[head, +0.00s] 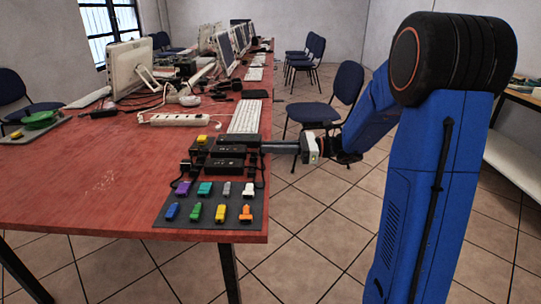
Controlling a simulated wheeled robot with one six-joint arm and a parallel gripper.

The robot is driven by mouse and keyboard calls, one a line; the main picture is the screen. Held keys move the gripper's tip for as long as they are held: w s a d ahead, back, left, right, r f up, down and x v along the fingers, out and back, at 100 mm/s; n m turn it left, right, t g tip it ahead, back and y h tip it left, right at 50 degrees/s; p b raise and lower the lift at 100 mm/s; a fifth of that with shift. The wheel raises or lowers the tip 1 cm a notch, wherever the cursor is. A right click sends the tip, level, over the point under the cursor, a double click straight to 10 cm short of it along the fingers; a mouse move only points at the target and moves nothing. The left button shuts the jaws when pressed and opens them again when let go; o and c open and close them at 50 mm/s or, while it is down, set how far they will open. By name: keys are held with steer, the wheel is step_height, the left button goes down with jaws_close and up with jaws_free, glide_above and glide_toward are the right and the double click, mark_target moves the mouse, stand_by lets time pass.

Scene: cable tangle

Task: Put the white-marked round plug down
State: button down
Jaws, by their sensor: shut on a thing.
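My gripper (264,147) reaches in level from the right, over the right edge of the red table. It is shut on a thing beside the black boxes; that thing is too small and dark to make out. A white plug-like piece (248,189) sits on the grey mat (180,218), at the right end of its back row, below and apart from my fingertips. I cannot tell whether it is the white-marked round plug. Purple (183,188), teal (205,188), blue (172,211), green (196,211), yellow (221,213) and orange (246,213) pieces also sit on the mat.
Several black boxes (222,165) crowd the space behind the mat, with a yellow piece (202,139) among them. A white power strip (180,120), a keyboard (245,116) and cables lie farther back. A blue chair (325,112) stands beyond the table.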

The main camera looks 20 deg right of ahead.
steer(key=shift+f, duration=1.4)
steer(key=shift+f, duration=0.15)
steer(key=c, duration=1.7)
jaws_free()
steer(key=shift+c, duration=0.2)
